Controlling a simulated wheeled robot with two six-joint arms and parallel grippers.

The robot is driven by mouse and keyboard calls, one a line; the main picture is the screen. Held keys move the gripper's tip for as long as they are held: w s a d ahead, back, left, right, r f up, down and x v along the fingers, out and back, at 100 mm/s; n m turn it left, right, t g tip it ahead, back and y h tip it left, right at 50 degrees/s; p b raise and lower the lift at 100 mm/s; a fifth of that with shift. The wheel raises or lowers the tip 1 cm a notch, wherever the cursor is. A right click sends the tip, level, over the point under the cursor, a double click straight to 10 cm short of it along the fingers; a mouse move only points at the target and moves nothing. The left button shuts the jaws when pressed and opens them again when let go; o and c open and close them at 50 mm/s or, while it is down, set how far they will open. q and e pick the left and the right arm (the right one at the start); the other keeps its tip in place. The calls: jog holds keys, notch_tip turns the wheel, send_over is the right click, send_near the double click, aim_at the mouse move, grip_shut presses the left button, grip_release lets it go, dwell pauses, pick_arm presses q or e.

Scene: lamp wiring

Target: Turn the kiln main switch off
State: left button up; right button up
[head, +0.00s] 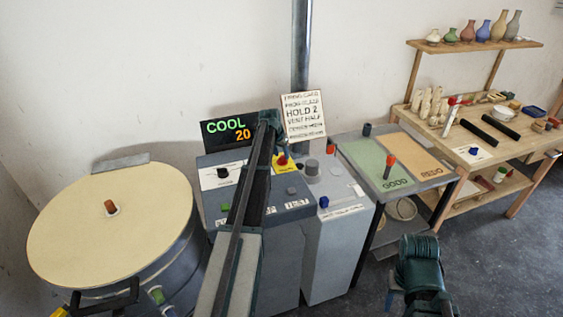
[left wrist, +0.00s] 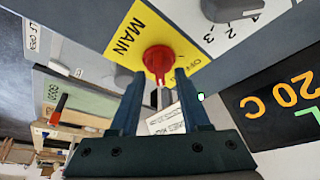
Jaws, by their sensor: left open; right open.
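The main switch is a red knob (left wrist: 159,60) on a yellow plate (left wrist: 127,38) marked MAIN, with small lettering that looks like OFF beside it. In the head view the red knob (head: 283,159) sits on the grey control cabinet, just right of my left arm. My left gripper (left wrist: 158,84) is open, with its two fingertips at either side of the knob's near end. I cannot tell whether they touch it. In the head view my left gripper (head: 271,122) is seen edge-on, its fingers mostly hidden. My right gripper (head: 418,265) is low right, away from the cabinet, its fingers unclear.
A display (head: 230,132) reads COOL 20 behind the cabinet. A black dial (head: 222,172) and a green button (head: 225,206) share the cabinet top. The round kiln (head: 95,232) is left. A grey box with a blue knob (head: 323,202) and a GOOD/REDO table (head: 360,150) stand right.

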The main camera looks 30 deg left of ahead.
pick_arm(q)
jog(key=shift+w+f, duration=0.15)
jog(key=shift+f, duration=0.2)
pick_arm(e)
jog(key=shift+f, duration=0.3)
pick_arm(q)
grip_shut()
jog(key=shift+n, duration=0.3)
jog(key=n+y, duration=0.1)
jog(key=n, duration=0.3)
jog(key=shift+d+g+y, duration=0.2)
jog(key=shift+g+y, duration=0.1)
jog(key=shift+y, duration=0.1)
jog(key=n+g+y, duration=0.1)
jog(key=n, duration=0.3)
jog(key=shift+w+n, duration=0.15)
jog(key=shift+n, duration=0.15)
jog(key=n+g, duration=0.1)
jog(key=n, duration=0.1)
jog(key=n+y, duration=0.1)
jog(key=n, duration=0.1)
jog(key=shift+w+g, duration=0.15)
jog(key=shift+g, duration=0.25)
jog(key=n+g, duration=0.1)
jog(key=n, duration=0.3)
jog(key=shift+d, duration=0.1)
jog(key=shift+n+g, duration=0.3)
jog(key=shift+n, duration=0.1)
